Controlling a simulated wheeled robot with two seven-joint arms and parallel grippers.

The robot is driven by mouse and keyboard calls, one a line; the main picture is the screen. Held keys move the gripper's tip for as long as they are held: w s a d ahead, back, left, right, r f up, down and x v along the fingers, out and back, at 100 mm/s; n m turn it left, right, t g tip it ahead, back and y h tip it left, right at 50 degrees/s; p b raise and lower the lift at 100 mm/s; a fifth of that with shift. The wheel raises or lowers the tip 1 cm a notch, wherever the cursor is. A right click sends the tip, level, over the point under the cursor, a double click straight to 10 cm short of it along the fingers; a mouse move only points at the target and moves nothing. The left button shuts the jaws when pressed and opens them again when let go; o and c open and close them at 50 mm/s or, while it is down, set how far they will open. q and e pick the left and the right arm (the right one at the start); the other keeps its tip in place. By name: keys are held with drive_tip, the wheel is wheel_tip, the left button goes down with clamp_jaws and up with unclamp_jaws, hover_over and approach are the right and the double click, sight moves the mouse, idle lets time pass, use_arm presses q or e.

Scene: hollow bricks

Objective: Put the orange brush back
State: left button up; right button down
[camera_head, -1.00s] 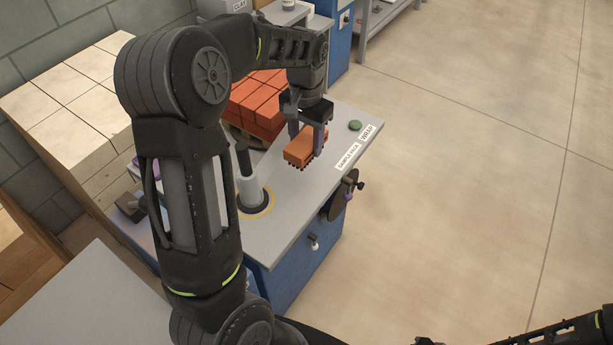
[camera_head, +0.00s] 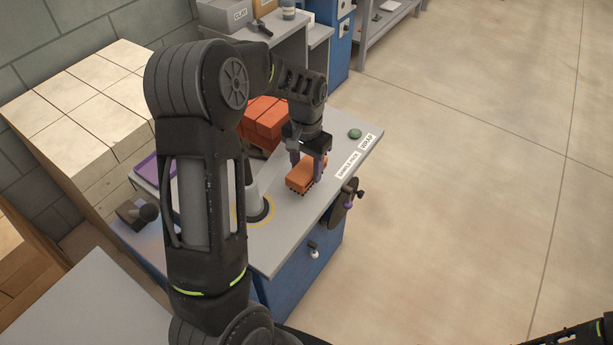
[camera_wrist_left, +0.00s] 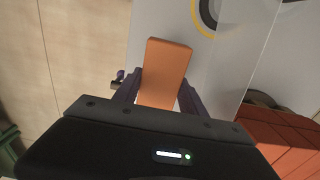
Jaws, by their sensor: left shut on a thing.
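The orange brush (camera_head: 304,177) is a block with dark bristles underneath. My left gripper (camera_head: 308,168) is shut on it, with one finger on each side. The brush is over the grey table top (camera_head: 285,225), right of the yellow ring (camera_head: 264,217); I cannot tell whether its bristles touch the surface. In the left wrist view the brush (camera_wrist_left: 165,72) lies between the two fingers (camera_wrist_left: 160,95). My right gripper is not clearly in view; only dark parts of my arm show at the lower right.
A grey cylinder in a dark ring stands beside the brush, partly hidden by my arm. A green object (camera_head: 355,133) and white labels (camera_head: 348,165) lie along the table's right side. Red bricks (camera_head: 265,118) are stacked behind. A dark clamp-like part (camera_head: 342,207) sticks out at the table edge.

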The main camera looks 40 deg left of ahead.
use_arm(q)
wheel_tip(320, 180, down, 3)
drive_tip(key=shift+f, duration=0.4)
drive_tip(key=shift+f, duration=0.1)
drive_tip(key=o, duration=1.3)
